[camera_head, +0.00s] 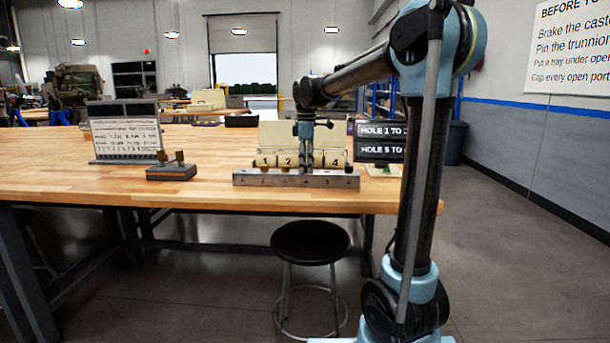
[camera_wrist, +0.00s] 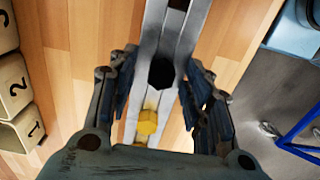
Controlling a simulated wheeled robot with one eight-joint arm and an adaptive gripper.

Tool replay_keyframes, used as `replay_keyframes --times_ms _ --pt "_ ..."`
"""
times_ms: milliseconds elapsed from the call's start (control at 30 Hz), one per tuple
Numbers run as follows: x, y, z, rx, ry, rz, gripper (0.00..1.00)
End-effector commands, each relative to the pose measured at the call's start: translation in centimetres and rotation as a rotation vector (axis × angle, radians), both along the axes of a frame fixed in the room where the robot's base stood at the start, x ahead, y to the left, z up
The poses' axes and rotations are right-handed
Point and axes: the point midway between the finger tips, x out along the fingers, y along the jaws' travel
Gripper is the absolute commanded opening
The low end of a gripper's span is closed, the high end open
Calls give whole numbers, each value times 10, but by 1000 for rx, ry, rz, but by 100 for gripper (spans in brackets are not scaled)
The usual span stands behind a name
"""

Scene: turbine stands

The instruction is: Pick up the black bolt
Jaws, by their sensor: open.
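The black bolt (camera_wrist: 161,73) stands in a metal rail (camera_wrist: 190,25), its dark head seen from above in the wrist view. My gripper (camera_wrist: 158,85) is open, with one finger on each side of the bolt's head and a visible gap to each. A yellow bolt (camera_wrist: 148,121) sits in the same rail, nearer the palm. In the head view my gripper (camera_head: 306,158) points down over the middle of the rail (camera_head: 295,180) on the wooden bench. There I cannot make out the black bolt clearly behind the gripper.
Numbered cream blocks (camera_wrist: 14,85) stand beside the rail. A small dark block with pegs (camera_head: 171,171) and a display board (camera_head: 124,133) are to the left on the bench (camera_head: 60,182). Dark hole-label signs (camera_head: 380,148) stand at right. A black stool (camera_head: 310,243) is in front.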

Motion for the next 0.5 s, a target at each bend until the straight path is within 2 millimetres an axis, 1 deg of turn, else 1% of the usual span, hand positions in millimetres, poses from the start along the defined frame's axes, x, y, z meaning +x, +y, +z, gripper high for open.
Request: replay_keyframes --times_ms 167,267,300,367,400,500 --pt "0 0 0 0 0 0 46" --pt "0 0 0 0 0 0 25" --pt "0 0 0 0 0 0 16" --pt "0 0 0 0 0 0 3" --pt "0 1 0 0 0 1 0" --pt "0 1 0 0 0 1 0"
